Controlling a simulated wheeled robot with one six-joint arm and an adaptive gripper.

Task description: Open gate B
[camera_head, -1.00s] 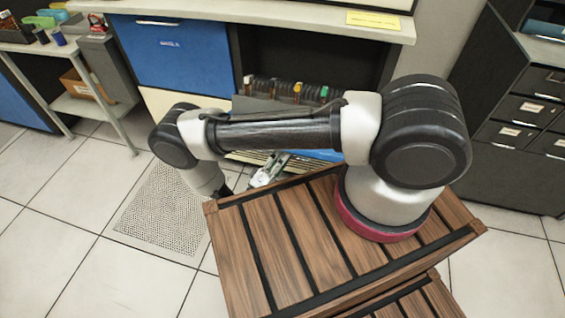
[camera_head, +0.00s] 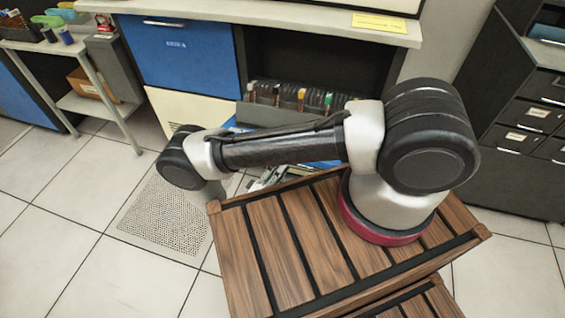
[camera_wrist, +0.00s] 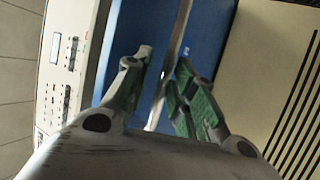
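A blue panel (camera_wrist: 211,38) with a long silver bar handle (camera_wrist: 181,22) fills the middle of the wrist view. I cannot read a label on it there. My gripper (camera_wrist: 164,58) is open, with one green-padded finger on each side of the bar. Whether either finger touches the bar I cannot tell. In the head view my gripper (camera_head: 272,179) is low in front of the cabinet, partly hidden by my arm and the wooden deck. A blue panel (camera_head: 186,60) with a handle and a small unreadable label is at upper left; part of another blue surface shows below the open bay.
A beige control strip with switches (camera_wrist: 68,75) lies left of the blue panel, and a slotted beige panel (camera_wrist: 262,60) lies right. The open bay holds a row of bottle-like items (camera_head: 300,97). A side table (camera_head: 93,100) stands left; dark drawers (camera_head: 525,115) stand right.

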